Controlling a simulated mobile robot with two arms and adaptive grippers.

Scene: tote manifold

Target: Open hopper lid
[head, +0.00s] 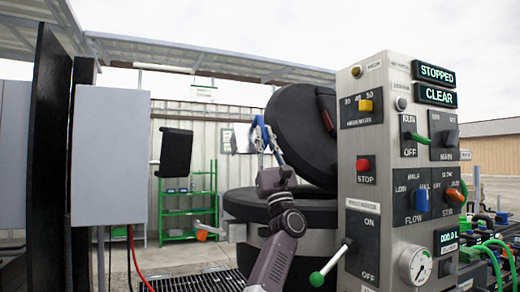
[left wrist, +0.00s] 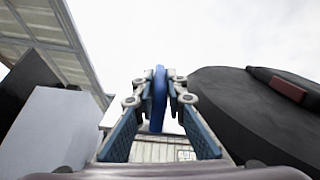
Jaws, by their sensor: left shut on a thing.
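The hopper lid (head: 300,125) is a thick black disc, raised and tilted up steeply above the hopper's round black top (head: 270,207). The lid also fills the right of the left wrist view (left wrist: 255,115). My left gripper (head: 264,137) is at the lid's left edge, its arm coming up from below. It is shut on a blue handle (left wrist: 159,100), which stands upright between its two fingers. Where the handle joins the lid is hidden. My right gripper is not in view.
A grey control panel (head: 398,235) with knobs, switches and displays reading STOPPED and CLEAR stands close on the right. A grey cabinet (head: 110,155) stands left, beside a black post (head: 50,170). A green shelf (head: 188,208) is behind.

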